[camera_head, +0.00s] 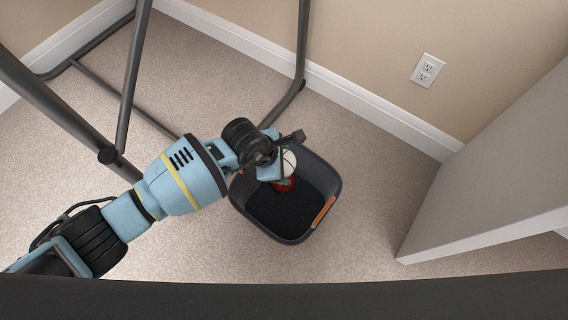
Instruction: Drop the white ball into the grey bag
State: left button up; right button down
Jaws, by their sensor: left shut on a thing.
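The white ball (290,163) shows at the end of my left gripper (285,160), which is shut on it. The fingers hide part of the ball. The gripper and ball are over the upper left part of the dark grey bag (330,186), an open-topped container with an orange patch on its right side. The bag stands on the carpet. I cannot tell the ball's exact height above the bag's bottom. My right gripper is not in view.
A red thing (284,186) shows just below the ball, inside the bag's outline. Dark metal legs (130,80) stand at the left. A pale panel (490,170) stands at the right. The carpet around the bag is clear.

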pick_arm(q)
jog(key=shift+w+d+f, duration=0.1)
jog(key=shift+d+f, duration=0.05)
jog(key=shift+f, duration=0.25)
